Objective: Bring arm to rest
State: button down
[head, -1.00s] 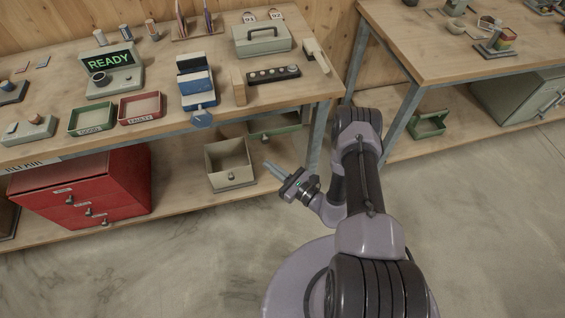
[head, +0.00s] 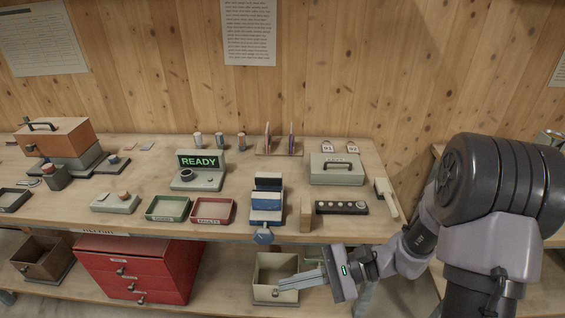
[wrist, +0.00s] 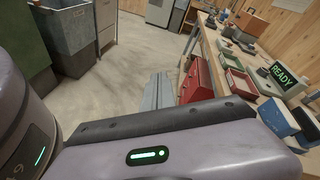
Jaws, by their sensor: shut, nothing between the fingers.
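My arm shows at the right of the head view, folded, with its wrist reaching left below the edge of the workbench (head: 350,226). My gripper (head: 283,284) points left and is shut, with nothing in it. In the head view it overlaps the beige open bin (head: 275,266) on the lower shelf; I cannot tell whether it touches. In the wrist view the gripper (wrist: 158,90) points out over the concrete floor, with the bench along the right.
The bench holds a READY display unit (head: 199,169), a green tray (head: 167,208), a red tray (head: 213,210), a blue vise-like device (head: 267,198) and a grey-green box (head: 336,168). A red drawer cabinet (head: 140,268) stands below. Open floor (wrist: 125,65) lies ahead in the wrist view.

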jog(key=s+d+r+n+t+h, duration=0.3)
jog(key=s+d+r+h, duration=0.1)
jog(key=s+r+h, duration=0.1)
jog(key=s+d+r+n+t+h, duration=0.3)
jog(key=s+r+h, duration=0.3)
jog(key=r, duration=0.3)
jog(key=shift+d+n+t+h, duration=0.3)
jog(key=shift+d+n+h, duration=0.1)
jog(key=shift+n+h, duration=0.35)
